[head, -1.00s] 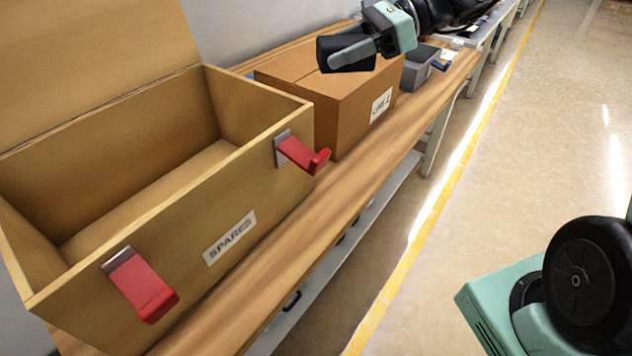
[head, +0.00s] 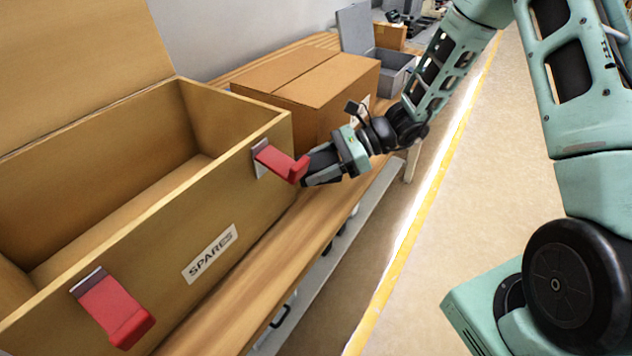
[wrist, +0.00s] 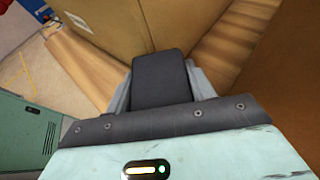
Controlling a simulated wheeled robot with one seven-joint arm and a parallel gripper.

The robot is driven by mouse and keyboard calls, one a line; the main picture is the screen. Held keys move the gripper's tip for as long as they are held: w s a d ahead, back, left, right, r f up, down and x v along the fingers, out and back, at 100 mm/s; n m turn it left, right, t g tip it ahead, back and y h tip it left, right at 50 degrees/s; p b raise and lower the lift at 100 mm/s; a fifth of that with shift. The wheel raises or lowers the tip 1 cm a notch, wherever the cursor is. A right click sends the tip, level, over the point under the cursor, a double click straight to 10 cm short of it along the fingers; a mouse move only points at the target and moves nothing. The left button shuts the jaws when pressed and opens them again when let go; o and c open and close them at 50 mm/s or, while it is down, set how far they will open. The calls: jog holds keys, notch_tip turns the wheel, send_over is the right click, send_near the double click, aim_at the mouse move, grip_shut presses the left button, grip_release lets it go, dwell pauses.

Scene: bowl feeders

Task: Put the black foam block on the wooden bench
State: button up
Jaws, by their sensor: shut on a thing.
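The black foam block (wrist: 161,80) is between the fingers of my gripper (wrist: 160,92) in the wrist view. In the head view my gripper (head: 322,170) is shut on the block (head: 321,158), at the right end of the SPARES box and beside its right red hook, which partly hides the block's left end. The wooden bench (head: 338,208) runs below, under the boxes. My gripper appears over or near the bench's front strip; I cannot tell whether the block touches the bench.
The open wooden SPARES box (head: 150,240) fills the left, with red hooks (head: 280,163) sticking out in front. A closed cardboard box (head: 310,85) stands behind my gripper. A grey bin (head: 395,72) is farther back. The front bench strip is bare.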

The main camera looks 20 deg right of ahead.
aim_at(316, 193)
jog(key=shift+f, duration=2.25)
jog(key=shift+f, duration=0.1)
jog(key=shift+f, duration=0.15)
jog(key=o, duration=1)
jog(key=shift+r, duration=0.25)
jog(key=v, duration=1.2)
